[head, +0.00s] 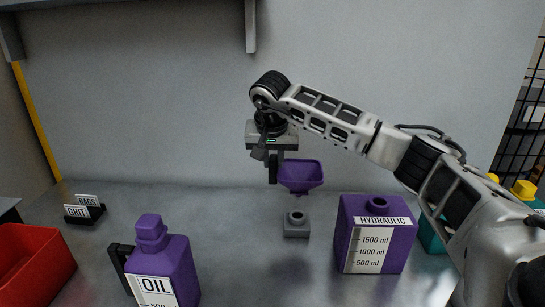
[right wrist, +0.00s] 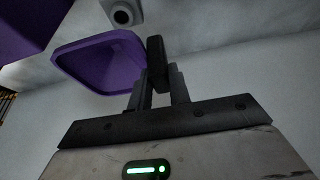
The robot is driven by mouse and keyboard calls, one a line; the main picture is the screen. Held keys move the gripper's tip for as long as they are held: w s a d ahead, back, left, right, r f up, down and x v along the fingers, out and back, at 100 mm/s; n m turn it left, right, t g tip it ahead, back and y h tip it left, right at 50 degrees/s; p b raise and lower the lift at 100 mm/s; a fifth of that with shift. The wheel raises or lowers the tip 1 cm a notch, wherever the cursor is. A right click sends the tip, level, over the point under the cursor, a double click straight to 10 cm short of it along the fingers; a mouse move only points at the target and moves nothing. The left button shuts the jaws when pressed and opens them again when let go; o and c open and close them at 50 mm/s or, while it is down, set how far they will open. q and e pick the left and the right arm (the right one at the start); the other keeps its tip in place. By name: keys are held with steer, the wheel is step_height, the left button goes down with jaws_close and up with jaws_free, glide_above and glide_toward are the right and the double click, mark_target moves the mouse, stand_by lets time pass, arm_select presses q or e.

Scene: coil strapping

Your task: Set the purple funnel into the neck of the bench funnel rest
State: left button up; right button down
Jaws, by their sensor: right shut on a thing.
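The purple funnel (head: 301,175) is held upright in the air in the head view, its wide mouth up. My right gripper (head: 274,170) is shut on it at its left side. The grey bench funnel rest (head: 296,225), a small block with a round neck, stands on the bench almost straight below the funnel, with a gap between them. In the right wrist view the funnel (right wrist: 100,62) is beside the fingers (right wrist: 158,75), and the rest (right wrist: 122,14) shows at the top edge. My left gripper is not in view.
A purple HYDRAULIC container (head: 377,238) stands close to the right of the rest. A purple OIL bottle (head: 163,262) stands at the front left. The bench around the rest's left side is clear.

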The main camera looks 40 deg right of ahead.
mark_target(273, 183)
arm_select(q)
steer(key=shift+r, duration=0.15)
arm_select(e)
steer(key=shift+r, duration=0.1)
steer(key=shift+p, duration=0.35)
steer(key=shift+f+b, duration=0.3)
steer(key=shift+f, duration=0.2)
steer(key=shift+f+b, duration=0.3)
steer(key=shift+f, duration=0.25)
steer(key=shift+f+b, duration=0.4)
steer(key=shift+f, duration=0.5)
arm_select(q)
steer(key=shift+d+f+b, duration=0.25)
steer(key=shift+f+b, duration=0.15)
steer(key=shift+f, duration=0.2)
arm_select(e)
steer(key=shift+f, duration=1)
arm_select(q)
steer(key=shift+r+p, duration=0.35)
steer(key=shift+p, duration=0.1)
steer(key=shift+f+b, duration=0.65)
steer(key=shift+b, duration=0.1)
arm_select(e)
steer(key=shift+f, duration=1.15)
